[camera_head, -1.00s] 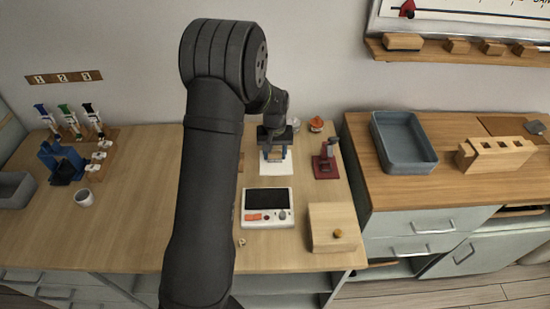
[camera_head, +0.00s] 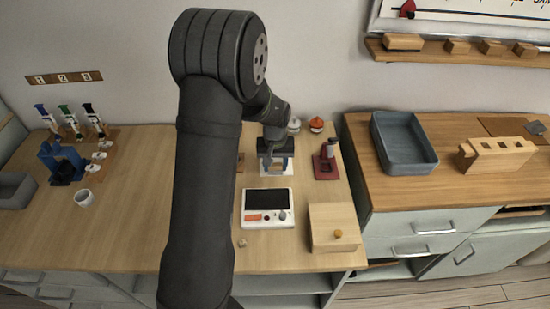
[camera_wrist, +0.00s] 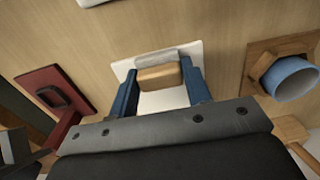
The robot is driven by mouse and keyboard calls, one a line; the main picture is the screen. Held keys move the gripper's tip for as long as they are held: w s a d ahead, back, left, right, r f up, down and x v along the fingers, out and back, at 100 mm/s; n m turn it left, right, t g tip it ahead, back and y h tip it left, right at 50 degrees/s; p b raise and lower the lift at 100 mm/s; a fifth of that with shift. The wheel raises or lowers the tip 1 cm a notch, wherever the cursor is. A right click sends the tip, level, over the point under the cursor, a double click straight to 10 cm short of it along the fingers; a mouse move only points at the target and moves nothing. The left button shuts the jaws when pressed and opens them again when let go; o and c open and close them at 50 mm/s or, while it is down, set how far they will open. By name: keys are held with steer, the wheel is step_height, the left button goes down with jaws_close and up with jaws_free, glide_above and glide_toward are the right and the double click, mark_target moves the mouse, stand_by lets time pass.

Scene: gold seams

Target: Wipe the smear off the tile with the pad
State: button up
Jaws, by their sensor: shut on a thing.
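The white tile (camera_head: 283,172) lies on the wooden counter, mostly hidden under my gripper in the head view. In the wrist view its bare part (camera_wrist: 165,102) shows between the blue fingers. My gripper (camera_wrist: 160,77) is shut on the tan, block-like pad (camera_wrist: 160,75), with one finger on each side. The pad is over the tile; I cannot tell whether it touches. A grey strip (camera_wrist: 156,57) shows along the pad's far edge; I cannot tell whether it is part of the pad or the smear. My gripper (camera_head: 275,167) also shows in the head view.
A white device with a dark screen (camera_head: 267,208) stands in front of the tile. A red stand (camera_head: 325,165) is to the right, with a wooden box (camera_head: 333,227) nearer the front. A blue cup-like piece (camera_wrist: 292,78) sits in a wooden holder in the wrist view.

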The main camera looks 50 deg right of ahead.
steer(key=shift+s+a+r, duration=0.1)
steer(key=shift+s+a, duration=0.15)
steer(key=shift+r, duration=4.05)
steer(key=shift+w, duration=0.1)
